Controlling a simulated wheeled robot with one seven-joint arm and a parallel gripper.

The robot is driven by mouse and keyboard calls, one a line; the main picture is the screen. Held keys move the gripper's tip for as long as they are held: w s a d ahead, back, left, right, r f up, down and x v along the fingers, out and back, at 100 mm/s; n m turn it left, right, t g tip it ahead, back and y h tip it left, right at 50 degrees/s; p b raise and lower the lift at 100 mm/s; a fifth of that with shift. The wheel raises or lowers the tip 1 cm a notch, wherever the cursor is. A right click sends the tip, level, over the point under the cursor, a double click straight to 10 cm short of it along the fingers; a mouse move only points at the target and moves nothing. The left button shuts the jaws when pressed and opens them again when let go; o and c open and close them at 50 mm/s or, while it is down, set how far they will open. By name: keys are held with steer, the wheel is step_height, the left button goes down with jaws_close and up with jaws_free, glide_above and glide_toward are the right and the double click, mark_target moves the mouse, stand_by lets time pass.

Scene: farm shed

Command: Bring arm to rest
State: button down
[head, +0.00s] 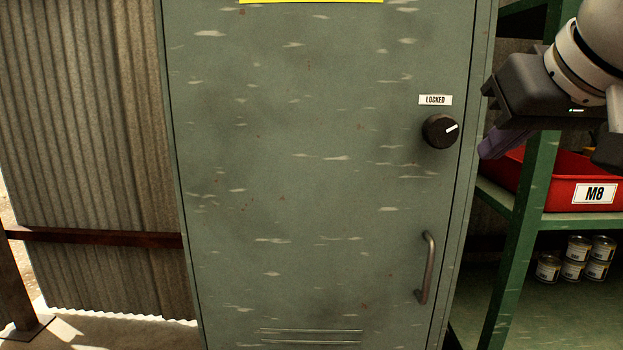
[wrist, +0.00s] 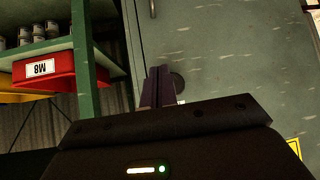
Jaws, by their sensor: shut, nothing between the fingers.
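My gripper (head: 487,150) is at the upper right of the head view, in front of the green shelf and right of the cabinet's knob. Its purple fingers are together and hold nothing. In the wrist view my gripper (wrist: 160,72) points toward the cabinet, its fingers partly covering the view near the dark knob. The grey-green cabinet (head: 310,200) is closed. Its black knob (head: 439,131) has a white pointer line turned toward the upper right, under a label reading LOCKED (head: 435,100). The gripper looks apart from the knob and the handle (head: 426,268).
A green shelf (head: 525,200) stands to the right, with a red M8 bin (head: 548,192) and several tins (head: 576,262) below it. A yellow bin (wrist: 25,97) shows in the wrist view. A corrugated wall (head: 90,130) with a rusty rail (head: 95,238) is on the left.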

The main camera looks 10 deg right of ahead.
steer(key=s+a+f+g, duration=0.1)
steer(key=a+f, duration=0.2)
steer(key=f, duration=0.9)
steer(key=s+a+f+g, duration=0.1)
steer(key=a+f, duration=0.3)
steer(key=f, duration=0.8)
steer(key=s+a+f+g, duration=0.1)
steer(key=s+a+f, duration=0.1)
steer(key=f, duration=1)
steer(key=shift+a+f+g, duration=0.25)
steer(key=shift+a+g, duration=0.15)
steer(key=shift+a, duration=0.5)
